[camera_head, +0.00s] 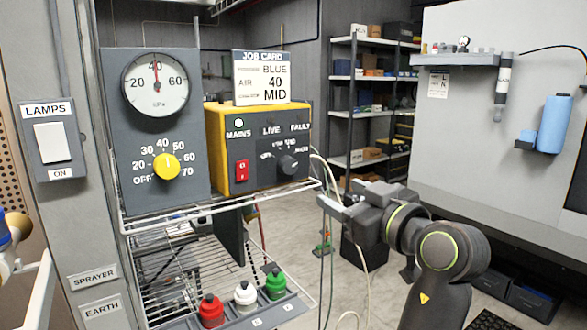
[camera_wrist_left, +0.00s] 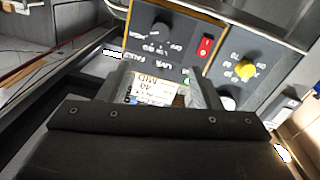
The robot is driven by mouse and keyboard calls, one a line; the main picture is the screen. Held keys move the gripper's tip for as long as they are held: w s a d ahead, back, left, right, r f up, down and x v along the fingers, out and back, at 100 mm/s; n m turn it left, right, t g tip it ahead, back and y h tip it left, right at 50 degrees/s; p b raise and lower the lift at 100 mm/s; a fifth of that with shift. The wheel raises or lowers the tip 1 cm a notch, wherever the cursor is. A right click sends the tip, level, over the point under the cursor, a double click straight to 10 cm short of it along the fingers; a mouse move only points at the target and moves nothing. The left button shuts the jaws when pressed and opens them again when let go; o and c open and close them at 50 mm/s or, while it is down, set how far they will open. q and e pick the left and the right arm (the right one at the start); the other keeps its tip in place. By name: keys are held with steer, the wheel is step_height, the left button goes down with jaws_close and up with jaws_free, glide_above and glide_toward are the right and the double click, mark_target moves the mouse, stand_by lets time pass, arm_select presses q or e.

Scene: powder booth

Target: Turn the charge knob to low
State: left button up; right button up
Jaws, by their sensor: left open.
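The black charge knob (camera_head: 288,164) is on the dark face of the yellow-edged control box (camera_head: 216,150), below the small lamps. Its surrounding labels are too small to read surely, and I cannot tell its setting. The knob also shows upside down at the top of the left wrist view (camera_wrist_left: 160,31). My left gripper (camera_head: 336,200) is open and empty, to the right of and below the knob, apart from it. In the left wrist view its two fingers (camera_wrist_left: 164,88) have the job card visible between them. My right gripper is not in view.
A red switch (camera_head: 242,170) is beside the knob. The job card (camera_head: 262,77) reads BLUE, 40, MID. A yellow knob (camera_head: 166,166) and gauge (camera_head: 156,85) are left. A wire shelf edge (camera_head: 290,193) and hanging cables (camera_head: 328,250) lie near the gripper. Bottles stand below.

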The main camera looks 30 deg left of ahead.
mark_target(291, 168)
arm_select(q)
steer(key=p+x, duration=0.8)
steer(key=x, duration=0.8)
steer(key=shift+w+a+r, duration=0.1)
steer(key=shift+a+r, duration=0.05)
steer(key=shift+a, duration=0.05)
steer(key=shift+w+a, duration=0.25)
steer(key=shift+a, duration=0.2)
